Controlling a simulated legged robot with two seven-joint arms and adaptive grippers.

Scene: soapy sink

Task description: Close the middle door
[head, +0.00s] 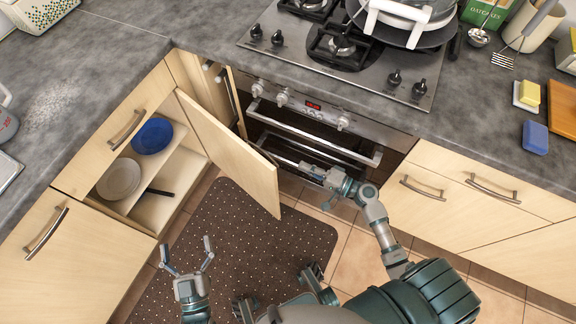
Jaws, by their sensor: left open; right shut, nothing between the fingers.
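The middle door (228,152) is a light wood panel. It stands wide open, swung out from the corner cabinet (157,210) toward the oven front. My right gripper (308,172) is shut and empty, in front of the oven and to the right of the door's free end, apparently apart from it. My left gripper (187,252) is open and empty above the floor mat, below and left of the door. Part of the door's handle side is hidden from this view.
Inside the cabinet are a blue bowl (152,136), pale plates (119,178) and a dark handle (158,192). The oven handle (315,133) sticks out behind my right gripper. A dotted brown mat (258,235) covers clear floor.

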